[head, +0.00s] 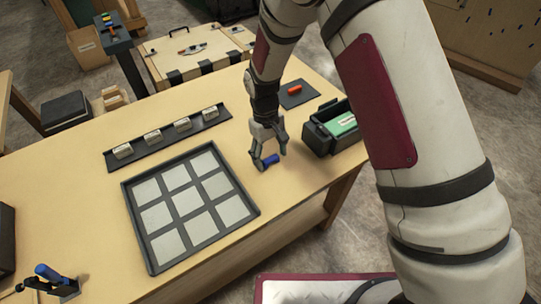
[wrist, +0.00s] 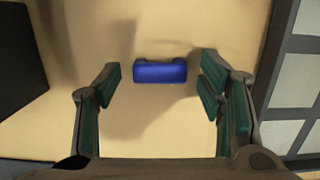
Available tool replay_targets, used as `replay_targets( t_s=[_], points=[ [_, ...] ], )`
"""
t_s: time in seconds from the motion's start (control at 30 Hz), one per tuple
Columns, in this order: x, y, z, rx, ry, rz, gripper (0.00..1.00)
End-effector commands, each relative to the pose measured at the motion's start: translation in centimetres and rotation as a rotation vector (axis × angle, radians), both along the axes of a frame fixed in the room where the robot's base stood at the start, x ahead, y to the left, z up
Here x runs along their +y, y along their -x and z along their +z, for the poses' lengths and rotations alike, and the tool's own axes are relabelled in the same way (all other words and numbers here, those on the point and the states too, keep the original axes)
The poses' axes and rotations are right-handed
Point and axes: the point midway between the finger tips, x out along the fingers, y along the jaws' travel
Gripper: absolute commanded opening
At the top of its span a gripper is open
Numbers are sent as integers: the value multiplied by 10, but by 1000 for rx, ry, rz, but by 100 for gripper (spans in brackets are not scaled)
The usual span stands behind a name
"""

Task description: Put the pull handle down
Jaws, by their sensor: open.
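The blue pull handle (head: 268,161) lies on the wooden tabletop, to the right of the framed grid tray. In the wrist view the handle (wrist: 160,73) lies crosswise between the two fingertips, with clear gaps on both sides. My gripper (head: 271,154) points down just over it. Its fingers (wrist: 160,80) are spread wide and hold nothing. The handle appears to rest on the table, though the exact height of the fingertips above the surface is hard to tell.
The dark-framed tray (head: 254,212) with pale square tiles is to the left. A dark open box (head: 318,140) with a green item stands to the right. A rack (head: 168,144) with several small blocks and a dark mat (head: 305,99) with an orange-red piece lie behind. A blue-handled clamp (head: 50,276) is front left.

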Motion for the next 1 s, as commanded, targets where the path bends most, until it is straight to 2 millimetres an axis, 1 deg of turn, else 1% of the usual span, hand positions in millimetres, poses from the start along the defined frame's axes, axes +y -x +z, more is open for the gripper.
replay_targets(
  t_s=[0.17, 0.3, 0.5, 0.6, 0.7, 0.93, 1.0],
  points=[
    [3, -6, 31, -6, -3, 1, 63],
    [5, -10, 60, -6, -3, 0, 63],
    [8, -14, 95, -6, -2, -1, 63],
    [9, -15, 105, -4, -1, 0, 63],
    [9, -15, 111, -2, -1, 0, 63],
    [9, -15, 115, -3, -2, -1, 63],
    [5, -15, 121, -11, -5, -9, 63]
  ],
)
